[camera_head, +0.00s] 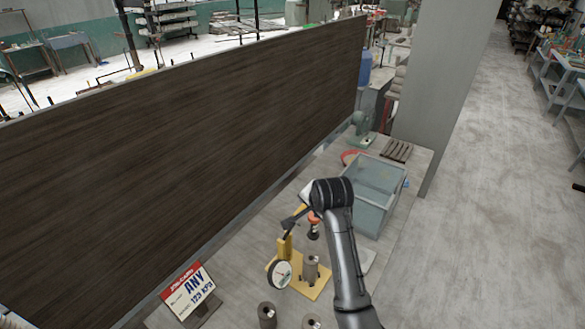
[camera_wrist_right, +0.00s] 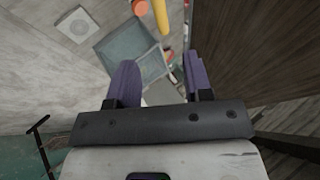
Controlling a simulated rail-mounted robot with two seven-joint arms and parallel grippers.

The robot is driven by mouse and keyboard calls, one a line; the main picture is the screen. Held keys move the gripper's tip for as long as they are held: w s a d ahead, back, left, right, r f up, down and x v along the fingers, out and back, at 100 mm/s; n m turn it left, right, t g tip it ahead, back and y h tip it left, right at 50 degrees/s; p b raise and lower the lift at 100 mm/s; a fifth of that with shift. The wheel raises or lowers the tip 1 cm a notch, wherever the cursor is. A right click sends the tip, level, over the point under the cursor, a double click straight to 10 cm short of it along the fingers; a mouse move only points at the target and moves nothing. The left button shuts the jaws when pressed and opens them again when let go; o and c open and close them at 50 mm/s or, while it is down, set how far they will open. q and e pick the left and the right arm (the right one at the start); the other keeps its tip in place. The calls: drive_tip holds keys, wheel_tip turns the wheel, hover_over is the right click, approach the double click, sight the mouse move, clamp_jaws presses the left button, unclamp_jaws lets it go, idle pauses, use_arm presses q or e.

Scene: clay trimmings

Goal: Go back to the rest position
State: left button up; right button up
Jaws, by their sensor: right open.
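My right arm rises from the bottom of the head view and bends above the workbench (camera_head: 240,270). Its gripper (camera_head: 290,219) is partly hidden by the wrist, above the yellow stand (camera_head: 312,290) with a round dial (camera_head: 280,274). In the right wrist view the two purple fingers of the gripper (camera_wrist_right: 160,78) are apart, with nothing between them. My left gripper is in neither view.
A grey-blue bin (camera_head: 386,181) stands just beyond my right arm; it also shows in the wrist view (camera_wrist_right: 122,44). Grey cylinders (camera_head: 267,315) and a sign (camera_head: 188,291) stand on the near bench. A dark panel (camera_head: 190,150) borders the left side. Open floor (camera_head: 485,200) lies to the right.

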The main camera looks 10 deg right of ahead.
drive_tip(key=s+d+r+n+t, duration=0.1)
drive_tip(key=s+r+n+t, duration=0.3)
drive_tip(key=r, duration=0.3)
drive_tip(key=s+d+r+n+t, duration=0.1)
drive_tip(key=s+r+n, duration=0.4)
drive_tip(key=r+n, duration=0.2)
drive_tip(key=s+f+g+p, duration=0.2)
drive_tip(key=s+f+g, duration=0.1)
drive_tip(key=s+f, duration=0.6)
drive_tip(key=s+f+n+g+p, duration=0.1)
drive_tip(key=s+f+g+p, duration=0.1)
drive_tip(key=s+f, duration=0.8)
drive_tip(key=s+f+n+g+p, duration=0.1)
drive_tip(key=s+f+g, duration=0.3)
drive_tip(key=s+f, duration=0.5)
drive_tip(key=s+p, duration=0.1)
drive_tip(key=s, duration=1)
drive_tip(key=shift+d+f, duration=0.25)
drive_tip(key=shift+d, duration=0.15)
